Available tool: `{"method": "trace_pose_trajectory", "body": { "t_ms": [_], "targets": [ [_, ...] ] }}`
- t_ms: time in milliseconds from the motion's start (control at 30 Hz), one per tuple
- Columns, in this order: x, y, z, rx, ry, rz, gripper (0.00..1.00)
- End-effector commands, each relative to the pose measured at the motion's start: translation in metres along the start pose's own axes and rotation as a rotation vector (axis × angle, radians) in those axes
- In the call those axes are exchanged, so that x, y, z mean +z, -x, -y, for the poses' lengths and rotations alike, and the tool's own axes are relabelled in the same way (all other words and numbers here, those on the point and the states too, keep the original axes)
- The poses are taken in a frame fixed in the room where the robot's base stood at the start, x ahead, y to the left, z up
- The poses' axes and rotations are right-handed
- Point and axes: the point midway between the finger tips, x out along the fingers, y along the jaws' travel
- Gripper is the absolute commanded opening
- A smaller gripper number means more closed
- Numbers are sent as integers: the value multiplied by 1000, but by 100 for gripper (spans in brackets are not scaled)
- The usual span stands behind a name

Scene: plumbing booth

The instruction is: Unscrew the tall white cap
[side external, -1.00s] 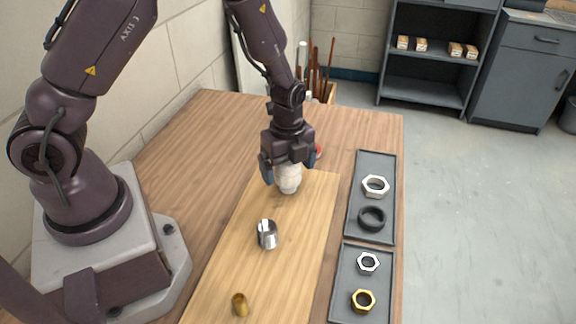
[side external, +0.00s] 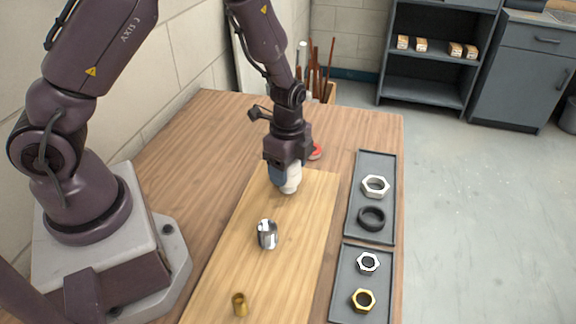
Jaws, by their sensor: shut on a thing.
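The tall white cap (side external: 291,179) stands at the far part of the light wooden board (side external: 290,236). My gripper (side external: 288,177) points down over it and is shut on it. The gripper body and a bluish finger cover the cap's upper part and left side. Whether the cap has risen from what is under it cannot be told.
A silver fitting (side external: 268,235) and a brass fitting (side external: 240,304) stand nearer on the board. Two dark trays on the right hold a white nut (side external: 375,186), a black ring (side external: 371,218), a silver nut (side external: 368,262) and a brass nut (side external: 363,300). A red item (side external: 315,151) lies behind my gripper.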

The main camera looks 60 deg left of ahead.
Motion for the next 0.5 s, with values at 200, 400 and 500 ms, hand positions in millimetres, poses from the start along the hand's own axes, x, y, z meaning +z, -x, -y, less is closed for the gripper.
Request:
{"method": "trace_pose_trajectory", "body": {
  "t_ms": [200,400,500],
  "targets": [
    [0,1,0,0,144,0,38],
    [0,2,0,-1,430,0,38],
    [0,2,0,-1,517,0,38]
  ]
}}
